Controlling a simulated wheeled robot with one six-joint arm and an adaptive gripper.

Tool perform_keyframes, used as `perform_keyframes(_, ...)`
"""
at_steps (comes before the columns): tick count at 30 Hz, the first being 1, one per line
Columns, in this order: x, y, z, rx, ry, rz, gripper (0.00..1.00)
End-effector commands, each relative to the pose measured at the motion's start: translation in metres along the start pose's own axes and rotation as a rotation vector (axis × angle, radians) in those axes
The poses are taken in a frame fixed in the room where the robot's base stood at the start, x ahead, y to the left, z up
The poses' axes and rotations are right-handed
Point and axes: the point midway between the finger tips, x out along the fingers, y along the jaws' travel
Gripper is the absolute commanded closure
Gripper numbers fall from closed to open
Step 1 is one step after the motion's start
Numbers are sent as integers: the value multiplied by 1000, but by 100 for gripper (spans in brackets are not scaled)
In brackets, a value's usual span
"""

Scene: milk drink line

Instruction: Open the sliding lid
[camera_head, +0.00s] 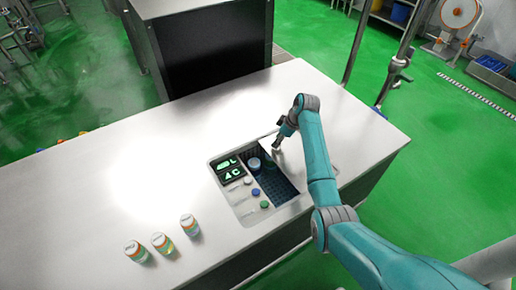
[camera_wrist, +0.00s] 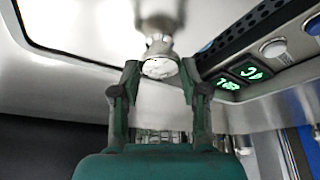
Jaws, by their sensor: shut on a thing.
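The sliding lid is a shiny metal plate (camera_head: 289,167) at the right side of the panel set into the counter. Beside it, part of the dark perforated compartment (camera_head: 278,184) lies uncovered. My gripper (camera_head: 280,146) is at the lid's round metal knob. In the wrist view the knob (camera_wrist: 160,58) sits between the two fingertips of my gripper (camera_wrist: 160,70), which is shut on it. The lid's shiny surface (camera_wrist: 90,32) fills much of the upper wrist view. My arm hides part of the lid in the head view.
A bluish round container (camera_head: 254,163) is in the compartment. A green-lit display (camera_head: 230,169) and several buttons lie left of the opening. Three labelled bottles, one of them the middle bottle (camera_head: 162,244), stand on the counter (camera_head: 100,195) at front left. The counter's left part is clear.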

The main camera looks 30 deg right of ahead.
Motion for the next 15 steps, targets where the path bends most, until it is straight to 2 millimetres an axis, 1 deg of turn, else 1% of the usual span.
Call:
perform_keyframes(1, -3, 12, 8, 5, -3, 0, 100)
perform_keyframes(6, -10, 40, 26, 4, -2, 0, 100)
perform_keyframes(10, -13, 53, 33, 2, -1, -1, 100)
perform_keyframes(15, -15, 61, 39, 1, -1, -2, 100)
